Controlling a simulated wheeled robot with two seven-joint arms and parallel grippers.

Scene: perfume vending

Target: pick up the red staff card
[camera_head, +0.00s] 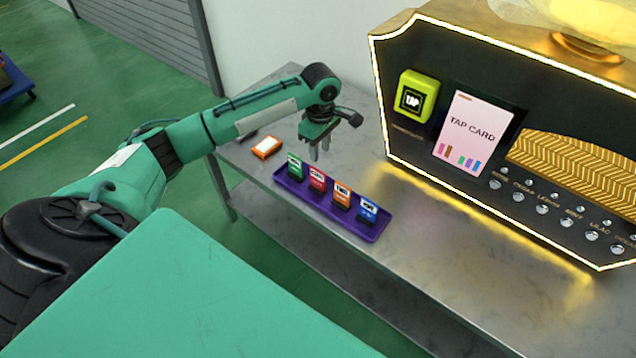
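The red staff card (317,179) stands in a purple tray (320,208) on the metal table, between a green card (295,167) and an orange card (342,195). A blue card (367,211) stands at the tray's right end. My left gripper (319,156) points down above and just behind the green and red cards. Its two fingers are apart with a narrow gap, and nothing shows between them. It appears clear of the cards. My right gripper is not in view.
A black and gold vending machine (450,180) with glowing edges stands at the back right, with a yellow-green tap reader (417,97) and a "TAP CARD" screen (474,125). A small orange and white box (267,147) lies left of the tray. The table (440,250) is clear right of the tray.

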